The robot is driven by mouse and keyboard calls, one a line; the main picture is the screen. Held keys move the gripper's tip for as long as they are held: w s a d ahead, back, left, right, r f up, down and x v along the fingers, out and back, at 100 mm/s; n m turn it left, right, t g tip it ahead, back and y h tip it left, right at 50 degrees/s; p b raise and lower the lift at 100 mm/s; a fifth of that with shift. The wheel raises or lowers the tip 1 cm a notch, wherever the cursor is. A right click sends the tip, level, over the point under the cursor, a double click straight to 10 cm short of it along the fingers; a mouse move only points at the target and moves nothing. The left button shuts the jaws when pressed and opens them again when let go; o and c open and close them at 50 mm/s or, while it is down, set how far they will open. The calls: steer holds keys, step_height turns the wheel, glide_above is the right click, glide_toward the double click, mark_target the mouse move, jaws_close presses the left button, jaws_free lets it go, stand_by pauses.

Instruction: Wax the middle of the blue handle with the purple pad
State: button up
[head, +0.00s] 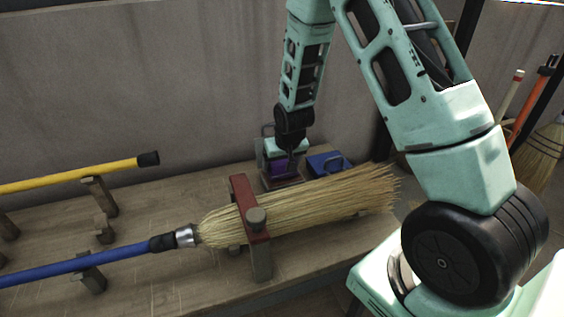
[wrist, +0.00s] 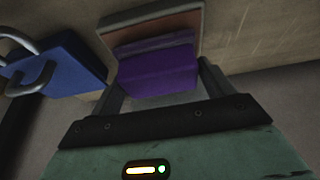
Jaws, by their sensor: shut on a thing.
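The purple pad (wrist: 160,70) is between the fingers of my gripper (wrist: 158,88) in the wrist view, and the gripper is shut on it. In the head view the purple pad (head: 281,167) shows under my gripper (head: 283,163), at the back of the bench behind the broom's bristles. The pad is over or on a small brownish tray (head: 283,184); I cannot tell whether it touches it. The blue handle (head: 75,264) lies at the lower left on a wooden support, joined to the straw broom head. The gripper is well to the right of the handle.
A red clamp (head: 243,196) with a knob holds the straw bristles (head: 330,200). A blue pad with a metal handle (head: 328,162) lies right of the gripper. A yellow handle (head: 70,177) rests behind the blue one. Wooden posts stand along the bench.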

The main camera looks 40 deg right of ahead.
mark_target(282, 161)
steer(key=shift+f+b, duration=0.35)
steer(key=shift+f, duration=0.2)
stand_by(1.2)
steer(key=shift+r, duration=0.1)
steer(key=shift+r+p, duration=2.65)
steer(key=shift+r, duration=0.8)
